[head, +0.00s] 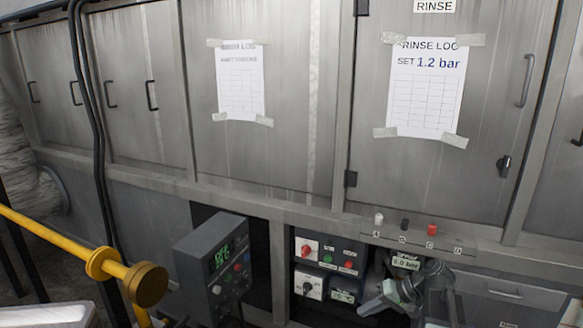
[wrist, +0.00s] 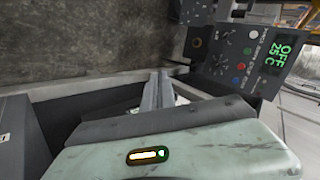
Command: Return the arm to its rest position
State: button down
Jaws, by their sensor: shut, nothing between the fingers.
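My gripper (wrist: 159,76) shows in the wrist view beyond its pale green housing. Its two grey fingers lie together, with nothing seen between them. The fingers point toward the dark floor and the edge of a grey surface. In the head view, grey and pale green parts of what looks like my arm (head: 407,287) are low at the right of centre, in front of the machine. The fingertips are hard to make out there.
A grey control box (head: 213,267) with a green display stands left of the arm; its display reads OFF, 25 C in the wrist view (wrist: 283,55). A switch panel (head: 328,265) is between them. Steel cabinet doors (head: 270,165) rise behind. A yellow rail (head: 60,240) crosses lower left.

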jog(key=s+a+f+n+g+h, duration=0.1)
jog(key=s+a+f+g+h, duration=0.15)
jog(key=a, duration=0.55)
jog(key=s+a+f+n+g+h, duration=0.1)
jog(key=s+a+f+n+h, duration=0.2)
jog(key=a, duration=0.5)
jog(key=s+d+m+h, duration=0.3)
jog(key=d, duration=0.4)
notch_tip(320, 180, up, 37)
jog(key=p, duration=3.8)
jog(key=shift+w+a+r, duration=0.2)
jog(key=shift+w+a, duration=0.1)
jog(key=shift+a, duration=0.05)
